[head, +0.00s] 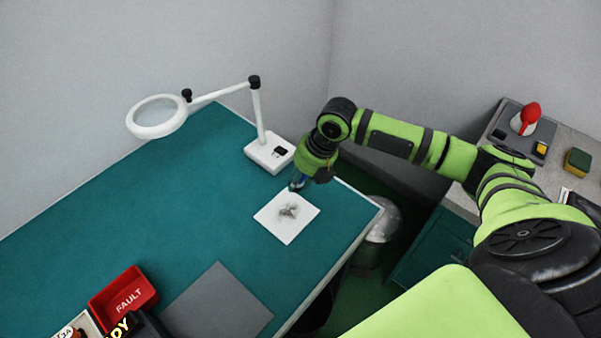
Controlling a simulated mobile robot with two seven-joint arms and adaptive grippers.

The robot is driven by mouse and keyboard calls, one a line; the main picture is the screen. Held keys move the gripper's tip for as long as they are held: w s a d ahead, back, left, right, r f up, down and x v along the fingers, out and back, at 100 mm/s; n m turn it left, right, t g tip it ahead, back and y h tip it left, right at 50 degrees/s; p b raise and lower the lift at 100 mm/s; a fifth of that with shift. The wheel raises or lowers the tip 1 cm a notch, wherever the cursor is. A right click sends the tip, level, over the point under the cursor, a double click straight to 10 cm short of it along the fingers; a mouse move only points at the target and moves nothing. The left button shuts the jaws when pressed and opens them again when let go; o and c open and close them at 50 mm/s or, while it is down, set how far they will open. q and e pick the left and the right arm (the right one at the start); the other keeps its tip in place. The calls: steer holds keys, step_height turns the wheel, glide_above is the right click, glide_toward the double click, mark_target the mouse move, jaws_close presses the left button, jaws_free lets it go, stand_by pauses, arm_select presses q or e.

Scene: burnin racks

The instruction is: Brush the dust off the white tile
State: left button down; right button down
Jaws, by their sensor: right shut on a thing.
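The white tile (272,226) lies flat on the teal bench near its right edge. A small heap of grey dust (289,210) sits near the middle of the tile. My right gripper (298,184) points down just beyond the tile's far corner. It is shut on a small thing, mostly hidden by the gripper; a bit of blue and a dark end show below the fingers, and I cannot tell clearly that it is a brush. I cannot tell whether its lower end touches the tile. My left gripper is not in view.
A white magnifier lamp (268,153) stands close behind the gripper. A red FAULT bin (124,293), a dark bin and a grey mat (219,305) are at the front. A grey side counter (577,190) with a sponge (577,161) is at right. The bench's left middle is clear.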

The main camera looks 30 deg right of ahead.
steer(key=shift+d+n, duration=0.15)
steer(key=shift+n, duration=0.15)
steer(key=shift+f, duration=0.25)
step_height(320, 180, down, 6)
steer(key=b, duration=0.6)
steer(key=shift+r, duration=0.2)
steer(key=shift+f+b, duration=0.45)
steer(key=shift+f, duration=0.2)
